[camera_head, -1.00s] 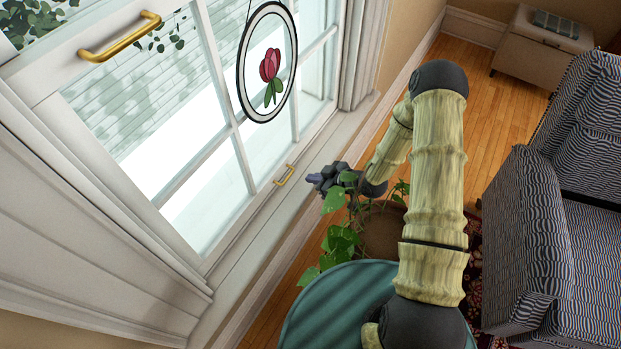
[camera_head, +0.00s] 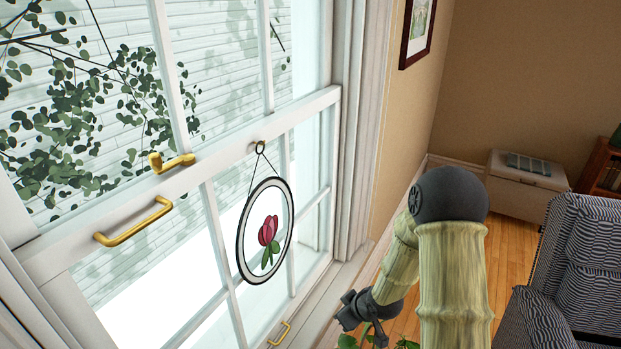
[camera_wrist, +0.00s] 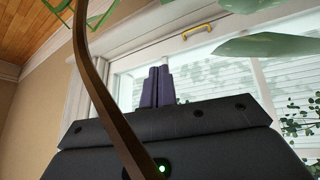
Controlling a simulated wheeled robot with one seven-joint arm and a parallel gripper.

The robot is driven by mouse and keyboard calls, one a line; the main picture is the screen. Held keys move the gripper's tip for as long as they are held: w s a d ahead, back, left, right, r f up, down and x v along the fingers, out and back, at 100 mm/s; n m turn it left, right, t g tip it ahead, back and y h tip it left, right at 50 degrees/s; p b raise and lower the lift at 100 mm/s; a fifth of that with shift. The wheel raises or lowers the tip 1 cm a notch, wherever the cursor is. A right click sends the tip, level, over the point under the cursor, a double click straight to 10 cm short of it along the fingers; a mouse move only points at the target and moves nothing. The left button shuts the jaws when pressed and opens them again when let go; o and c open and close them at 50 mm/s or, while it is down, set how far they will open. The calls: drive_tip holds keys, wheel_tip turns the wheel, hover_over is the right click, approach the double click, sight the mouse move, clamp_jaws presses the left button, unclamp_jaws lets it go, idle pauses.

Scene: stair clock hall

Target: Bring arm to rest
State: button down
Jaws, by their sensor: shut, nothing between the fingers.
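My gripper (camera_head: 350,308) is at the lower middle of the head view, beside the window sill and above the plant. My bent arm reaches down to it from the right. In the wrist view my gripper's two purple fingers (camera_wrist: 157,86) stand close together, shut, with nothing between them. The window and its lower brass handle lie beyond the fingertips in that view. A brown stem (camera_wrist: 97,90) crosses in front of the wrist camera, and I cannot tell if it touches my gripper.
A round tulip ornament (camera_head: 265,231) hangs on the window (camera_head: 190,190), left of my arm. Brass handles (camera_head: 134,222) sit on the sash. Plant leaves (camera_head: 348,342) show under my gripper. A striped armchair (camera_head: 575,260) stands at right, and a pale chest (camera_head: 520,182) stands behind it.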

drive_tip(key=s+d+r+m+g+h+p, duration=0.1)
drive_tip(key=s+d+r+m+p, duration=0.1)
drive_tip(key=s+r, duration=0.6)
drive_tip(key=s+d+r+m+g+h+p, duration=0.1)
drive_tip(key=s+d+r+m, duration=0.3)
drive_tip(key=r, duration=0.9)
drive_tip(key=s+m+h+p, duration=0.1)
drive_tip(key=s+m, duration=0.1)
drive_tip(key=s, duration=0.2)
drive_tip(key=shift+s+r+m+g+h, duration=0.15)
drive_tip(key=shift+s+m+g+h, duration=0.15)
drive_tip(key=shift+s+m+g, duration=0.1)
drive_tip(key=shift+d, duration=0.1)
